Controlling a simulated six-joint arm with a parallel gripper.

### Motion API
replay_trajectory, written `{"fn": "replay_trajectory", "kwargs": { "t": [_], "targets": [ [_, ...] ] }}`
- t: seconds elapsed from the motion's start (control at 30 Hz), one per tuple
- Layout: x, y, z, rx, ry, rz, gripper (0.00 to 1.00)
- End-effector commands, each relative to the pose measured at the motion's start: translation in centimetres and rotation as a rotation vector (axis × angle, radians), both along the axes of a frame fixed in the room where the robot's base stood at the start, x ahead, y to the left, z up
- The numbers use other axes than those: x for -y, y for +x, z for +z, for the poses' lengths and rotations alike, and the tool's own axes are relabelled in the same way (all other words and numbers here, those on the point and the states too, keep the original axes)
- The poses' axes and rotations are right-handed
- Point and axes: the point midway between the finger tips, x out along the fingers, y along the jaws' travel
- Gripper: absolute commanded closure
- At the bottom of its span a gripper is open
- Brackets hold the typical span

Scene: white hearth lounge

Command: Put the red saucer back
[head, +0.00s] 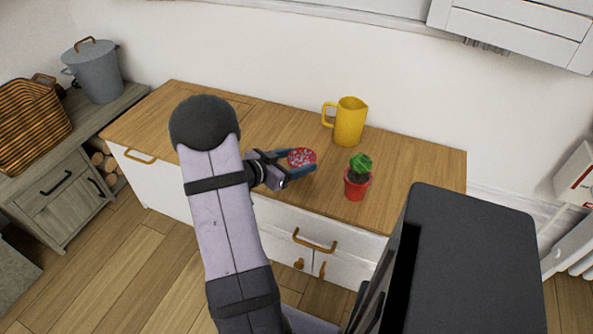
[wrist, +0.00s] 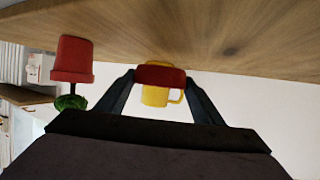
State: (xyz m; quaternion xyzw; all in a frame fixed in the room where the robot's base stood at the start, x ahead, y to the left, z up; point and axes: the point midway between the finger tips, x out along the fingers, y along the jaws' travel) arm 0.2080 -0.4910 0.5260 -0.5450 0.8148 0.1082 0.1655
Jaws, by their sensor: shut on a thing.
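The red saucer (head: 301,158), with pale speckles on its face, is between the fingers of my gripper (head: 290,163) at the wooden counter (head: 228,135). My gripper is shut on it. In the wrist view, which is upside down, the saucer (wrist: 160,76) shows nearly edge-on between both fingertips. I cannot tell its exact height over the wood. A red pot with a green plant (head: 356,186) stands upright on the counter to the right of the saucer. The pot (wrist: 73,58) also shows at the left of the wrist view.
A yellow mug (head: 349,122) stands on the counter behind the saucer, near the wall. The counter is clear to the left of the mug and at its right end. White drawers (head: 300,232) are below. A grey pot (head: 97,72) and a basket (head: 33,122) stand far left.

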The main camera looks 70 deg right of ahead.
Motion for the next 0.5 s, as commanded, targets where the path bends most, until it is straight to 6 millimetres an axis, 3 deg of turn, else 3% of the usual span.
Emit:
{"fn": "replay_trajectory", "kwargs": {
  "t": [0.27,0.5],
  "targets": [
    [0.0,0.0,-3.3,-0.002,0.002,0.000,0.62],
    [0.0,0.0,-3.5,0.001,0.000,0.000,0.62]
  ]
}}
